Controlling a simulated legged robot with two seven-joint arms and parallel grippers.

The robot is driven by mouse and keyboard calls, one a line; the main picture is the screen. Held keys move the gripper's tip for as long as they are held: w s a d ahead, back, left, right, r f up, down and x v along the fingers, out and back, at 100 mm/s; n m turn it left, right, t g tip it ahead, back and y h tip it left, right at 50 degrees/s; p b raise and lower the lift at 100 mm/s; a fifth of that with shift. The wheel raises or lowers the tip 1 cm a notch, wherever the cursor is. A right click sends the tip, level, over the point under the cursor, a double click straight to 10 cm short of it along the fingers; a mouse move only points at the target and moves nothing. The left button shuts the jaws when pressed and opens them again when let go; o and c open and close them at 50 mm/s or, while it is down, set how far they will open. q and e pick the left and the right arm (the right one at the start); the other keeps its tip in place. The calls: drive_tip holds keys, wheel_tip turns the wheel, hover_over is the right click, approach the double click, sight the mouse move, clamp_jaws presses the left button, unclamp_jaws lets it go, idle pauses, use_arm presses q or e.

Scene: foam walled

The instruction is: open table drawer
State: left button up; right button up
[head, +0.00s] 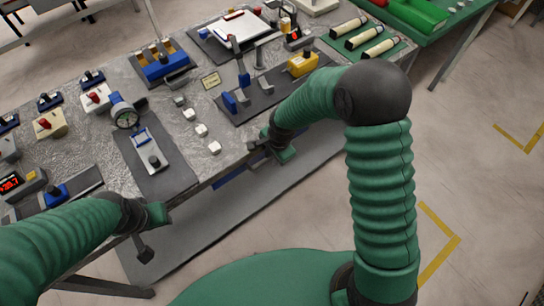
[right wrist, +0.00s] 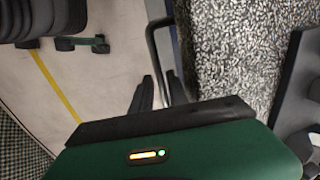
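The table (head: 215,160) has a grey speckled top, which also shows in the right wrist view (right wrist: 240,55). A blue drawer front (head: 232,178) shows in part under its front edge. A dark bar handle (right wrist: 152,45) stands out from that edge in the right wrist view. My right gripper (head: 256,146) is at the front edge of the table. In the right wrist view its two dark fingers (right wrist: 160,92) are apart, with the lower handle bar between them; I cannot tell whether they touch it. My left gripper (head: 145,250) hangs in front of the table, away from the drawer; its fingers are unclear.
The tabletop holds a gauge (head: 126,117), several white cubes (head: 201,130), a yellow device (head: 302,63) and switch boxes. A green table (head: 425,15) stands at the back right. A grey mat (head: 215,220) lies on the floor; the floor at right is clear.

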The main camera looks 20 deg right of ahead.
drive_tip(key=shift+d, duration=0.2)
drive_tip(key=shift+a, duration=0.3)
clamp_jaws()
drive_tip(key=shift+a, duration=0.15)
idle(0.8)
